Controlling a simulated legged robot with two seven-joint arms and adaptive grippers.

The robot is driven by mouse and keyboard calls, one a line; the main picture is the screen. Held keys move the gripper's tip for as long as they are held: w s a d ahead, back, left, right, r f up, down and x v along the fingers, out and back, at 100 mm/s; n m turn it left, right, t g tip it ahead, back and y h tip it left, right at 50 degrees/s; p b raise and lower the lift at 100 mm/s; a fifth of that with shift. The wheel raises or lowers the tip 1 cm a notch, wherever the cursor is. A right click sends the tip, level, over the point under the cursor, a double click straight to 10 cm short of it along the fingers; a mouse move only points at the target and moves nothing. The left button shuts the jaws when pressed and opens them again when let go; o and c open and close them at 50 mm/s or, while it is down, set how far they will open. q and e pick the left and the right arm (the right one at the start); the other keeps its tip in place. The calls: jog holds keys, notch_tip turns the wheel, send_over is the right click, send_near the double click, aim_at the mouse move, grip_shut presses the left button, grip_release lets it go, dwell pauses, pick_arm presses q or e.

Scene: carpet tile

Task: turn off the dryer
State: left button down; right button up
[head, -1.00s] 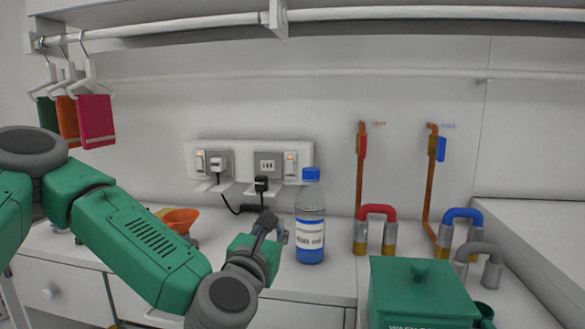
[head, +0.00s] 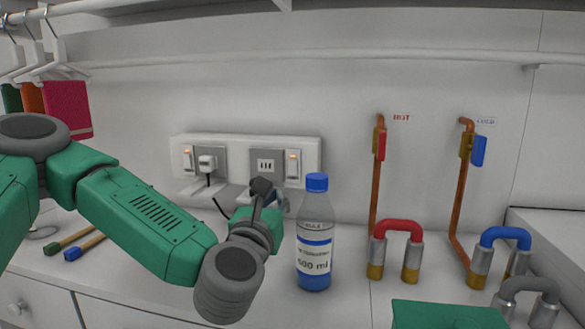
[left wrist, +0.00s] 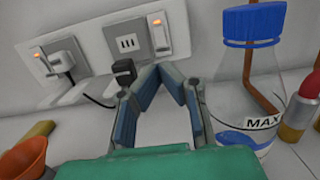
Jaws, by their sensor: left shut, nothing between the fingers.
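A white socket panel (head: 245,143) is on the back wall. Its left switch (head: 188,158) and right switch (head: 293,167) both show a small orange light; the right switch also shows in the left wrist view (left wrist: 159,35). A white plug (head: 207,163) sits by the left switch. A black plug (left wrist: 123,72) with a black cable is below the right outlet. My left gripper (head: 262,186) is shut and empty, in front of the panel's lower right part, below and left of the right switch. I cannot identify the dryer. My right gripper is out of view.
A clear bottle with a blue cap (head: 315,245) stands close right of my left gripper. Red (head: 398,228) and blue (head: 505,238) handled pipes stand farther right. A green box (head: 445,314) is in front. An orange funnel (left wrist: 25,158) lies left.

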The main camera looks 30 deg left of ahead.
aim_at(293, 162)
pick_arm(q)
jog(key=shift+w, duration=0.15)
jog(key=p+x, duration=0.1)
jog(key=x, duration=1.3)
jog(key=shift+f, duration=0.15)
jog(key=shift+w+b, duration=0.15)
jog(key=shift+b, duration=0.2)
jog(key=shift+w+a+r+b, duration=0.15)
jog(key=shift+r+b, duration=0.15)
jog(key=shift+r+g+p, duration=0.3)
jog(key=shift+g+p, duration=0.2)
jog(key=shift+p, duration=0.05)
jog(key=shift+f+b, duration=0.2)
jog(key=shift+b, duration=0.3)
jog(key=shift+w+r, duration=0.1)
jog(key=shift+w, duration=0.05)
